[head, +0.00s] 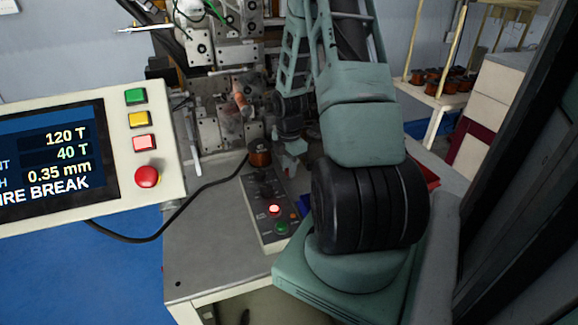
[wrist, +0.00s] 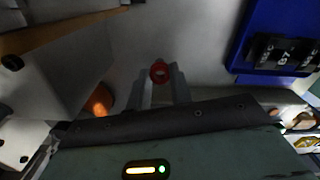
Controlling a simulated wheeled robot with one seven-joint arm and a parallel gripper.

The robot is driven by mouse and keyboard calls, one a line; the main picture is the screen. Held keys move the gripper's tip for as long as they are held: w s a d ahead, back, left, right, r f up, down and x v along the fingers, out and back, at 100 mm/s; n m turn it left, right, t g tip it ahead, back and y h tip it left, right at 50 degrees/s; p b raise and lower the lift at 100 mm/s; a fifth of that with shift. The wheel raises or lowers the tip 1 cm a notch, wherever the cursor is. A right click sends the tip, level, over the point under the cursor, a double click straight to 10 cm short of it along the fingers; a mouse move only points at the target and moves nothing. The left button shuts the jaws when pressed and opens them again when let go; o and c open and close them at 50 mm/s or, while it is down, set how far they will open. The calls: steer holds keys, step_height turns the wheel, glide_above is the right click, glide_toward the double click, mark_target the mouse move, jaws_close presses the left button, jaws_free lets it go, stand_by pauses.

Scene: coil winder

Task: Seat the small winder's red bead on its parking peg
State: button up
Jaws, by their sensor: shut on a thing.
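The red bead (wrist: 160,71) is a small red ring with a short tip. In the wrist view it sits between the two fingertips of my gripper (wrist: 161,82), which is shut on it. Pale grey surface lies behind the bead. In the head view the bead cannot be made out, and my arm covers much of the area around my gripper. The winding machine (head: 226,133) stands at the back of the bench, with plates and a copper-coloured part on it. I cannot make out the parking peg in either view.
A blue tray (wrist: 244,43) with black blocks lies at the wrist view's upper right. A display panel (head: 90,148) reads "WIRE BREAK", partly cut off.

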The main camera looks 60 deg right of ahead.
steer(key=shift+f, duration=0.3)
stand_by(0.4)
steer(key=shift+f+b, duration=0.6)
steer(key=shift+f, duration=0.1)
steer(key=o, duration=1)
steer(key=shift+r, duration=0.1)
step_height(320, 180, up, 17)
steer(key=shift+r+b, duration=0.1)
steer(key=shift+b, duration=0.55)
